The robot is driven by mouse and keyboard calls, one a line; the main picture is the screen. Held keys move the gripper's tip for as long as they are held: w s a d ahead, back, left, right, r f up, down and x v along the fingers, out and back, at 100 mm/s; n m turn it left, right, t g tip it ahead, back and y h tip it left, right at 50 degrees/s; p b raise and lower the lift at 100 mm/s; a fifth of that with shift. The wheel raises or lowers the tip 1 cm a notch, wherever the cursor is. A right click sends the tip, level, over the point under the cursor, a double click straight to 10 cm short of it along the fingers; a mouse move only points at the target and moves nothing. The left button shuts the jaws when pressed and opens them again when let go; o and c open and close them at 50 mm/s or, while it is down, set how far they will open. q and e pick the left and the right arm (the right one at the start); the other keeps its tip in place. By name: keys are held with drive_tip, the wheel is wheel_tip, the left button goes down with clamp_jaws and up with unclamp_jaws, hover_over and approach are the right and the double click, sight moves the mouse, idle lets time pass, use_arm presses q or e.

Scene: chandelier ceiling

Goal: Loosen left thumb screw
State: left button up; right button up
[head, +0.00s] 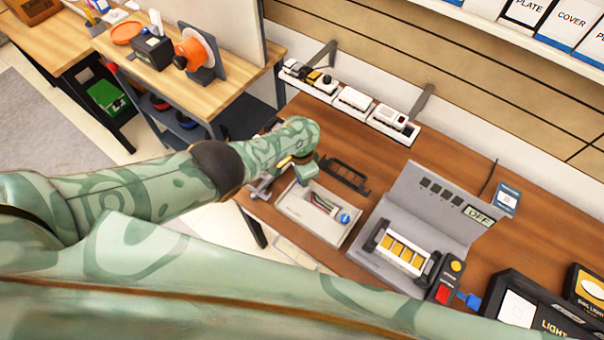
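No part is clearly recognisable as the left thumb screw. A grey fixture (392,268) with an upright panel reading OFF stands on the brown bench; a block of yellow cells (404,252) lies between two dark end pieces, the left one (375,236) and the right one (427,275). A light grey tray (292,211) left of it holds thin coloured strips or wires and a blue round part (345,217). My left gripper (268,184) is at the tray's left edge, mostly hidden by my arm, so its opening is unclear. My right gripper is not seen.
A black bracket-like frame (346,175) lies behind the tray. Small white bins (353,101) line the wall. A red-and-yellow button box (448,281) and black light boxes (515,306) stand right. My green arm surfaces cover the lower left.

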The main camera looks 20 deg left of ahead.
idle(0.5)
use_arm(q)
drive_tip(key=o, duration=1)
drive_tip(key=shift+r, duration=0.1)
wheel_tip(320, 180, up, 16)
drive_tip(key=p, duration=1.2)
drive_tip(key=shift+w+a+p, duration=0.25)
drive_tip(key=shift+p, duration=0.15)
